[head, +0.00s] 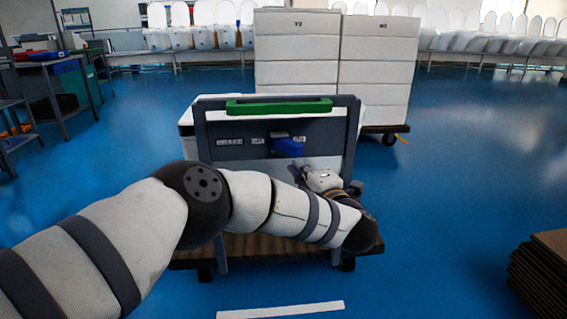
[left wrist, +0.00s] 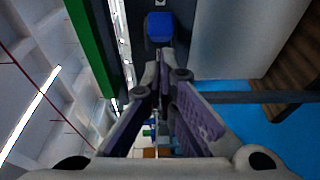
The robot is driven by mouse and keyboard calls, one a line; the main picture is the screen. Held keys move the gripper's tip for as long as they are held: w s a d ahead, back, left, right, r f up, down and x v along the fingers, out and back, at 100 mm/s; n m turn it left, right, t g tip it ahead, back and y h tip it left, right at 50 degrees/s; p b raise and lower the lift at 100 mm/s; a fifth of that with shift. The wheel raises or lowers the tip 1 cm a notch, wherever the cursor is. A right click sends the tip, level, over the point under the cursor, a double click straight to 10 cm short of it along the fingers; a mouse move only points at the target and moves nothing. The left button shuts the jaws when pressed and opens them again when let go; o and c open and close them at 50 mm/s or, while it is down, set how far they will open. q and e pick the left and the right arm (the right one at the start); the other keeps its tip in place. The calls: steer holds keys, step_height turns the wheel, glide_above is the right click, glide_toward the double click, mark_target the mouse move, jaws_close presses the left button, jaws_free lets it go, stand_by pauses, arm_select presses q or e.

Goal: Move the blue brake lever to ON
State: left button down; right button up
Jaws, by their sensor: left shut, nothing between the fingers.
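The blue brake lever (head: 287,147) is a small blue block on the upright grey panel of a cart (head: 201,128), right of the panel's middle. A label that seems to read BRAKE (head: 229,141) is on the panel's left. Smaller labels nearby are too small to read surely. My left gripper (head: 304,172) is just below the lever in the head view, partly hidden by its own wrist. In the left wrist view, the blue lever (left wrist: 160,27) is beyond the tips of the left gripper (left wrist: 164,78), which is shut and empty. A gap shows between them. My right gripper is not in view.
A green handle bar (head: 279,107) tops the cart panel, above the lever. Tall stacks of white boxes (head: 297,55) stand behind. Brown stacked sheets (head: 545,270) are at the lower right. A worktable (head: 50,58) is at left.

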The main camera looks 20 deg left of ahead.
arm_select(q)
steer(key=shift+s+d, duration=0.2)
steer(key=shift+d, duration=0.85)
steer(key=shift+s+d, duration=0.2)
steer(key=shift+d, duration=0.85)
